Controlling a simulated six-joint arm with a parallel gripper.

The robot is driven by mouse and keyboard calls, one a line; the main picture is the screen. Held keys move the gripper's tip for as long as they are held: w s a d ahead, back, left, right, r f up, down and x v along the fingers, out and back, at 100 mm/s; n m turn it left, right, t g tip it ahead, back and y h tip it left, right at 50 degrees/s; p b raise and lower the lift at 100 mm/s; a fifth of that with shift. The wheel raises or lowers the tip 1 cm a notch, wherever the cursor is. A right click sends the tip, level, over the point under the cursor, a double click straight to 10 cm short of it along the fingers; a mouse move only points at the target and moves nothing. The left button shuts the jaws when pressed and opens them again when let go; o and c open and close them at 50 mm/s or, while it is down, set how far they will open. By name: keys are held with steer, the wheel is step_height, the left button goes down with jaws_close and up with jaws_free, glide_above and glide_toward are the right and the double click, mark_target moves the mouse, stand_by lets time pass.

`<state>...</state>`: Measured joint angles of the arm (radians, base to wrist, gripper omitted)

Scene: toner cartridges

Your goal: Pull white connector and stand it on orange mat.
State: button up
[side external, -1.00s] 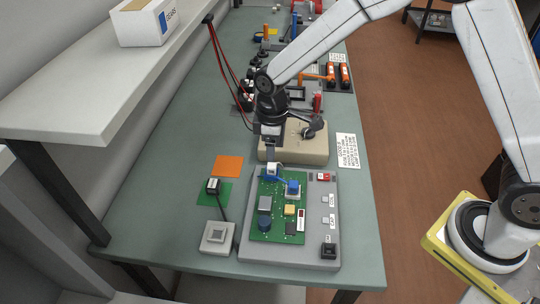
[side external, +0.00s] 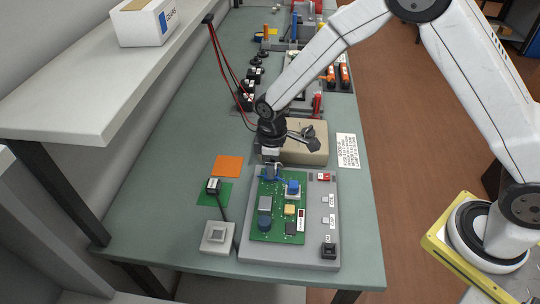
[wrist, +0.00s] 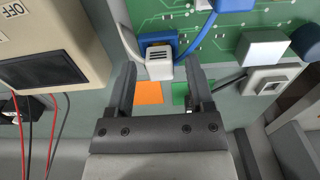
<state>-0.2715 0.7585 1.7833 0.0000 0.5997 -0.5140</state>
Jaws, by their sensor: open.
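The white connector (wrist: 159,66) sits at a blue socket (wrist: 167,40) on the edge of the green circuit board (wrist: 225,18). A blue cable loops beside it. My gripper (wrist: 161,72) is open, with one fingertip on each side of the connector and visible gaps between. In the side view my gripper (side external: 270,164) is low over the board's far left corner and largely hides the connector. The orange mat (side external: 228,166) lies flat and empty on the table, left of the board; part of it shows between the fingers in the wrist view (wrist: 149,92).
A grey box (side external: 217,237) stands nearer. A beige box (side external: 308,148) stands close behind my gripper. Red and black cables (side external: 223,65) hang at the left.

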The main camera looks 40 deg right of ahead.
jaws_close()
steer(key=shift+r, duration=1.05)
stand_by(1.5)
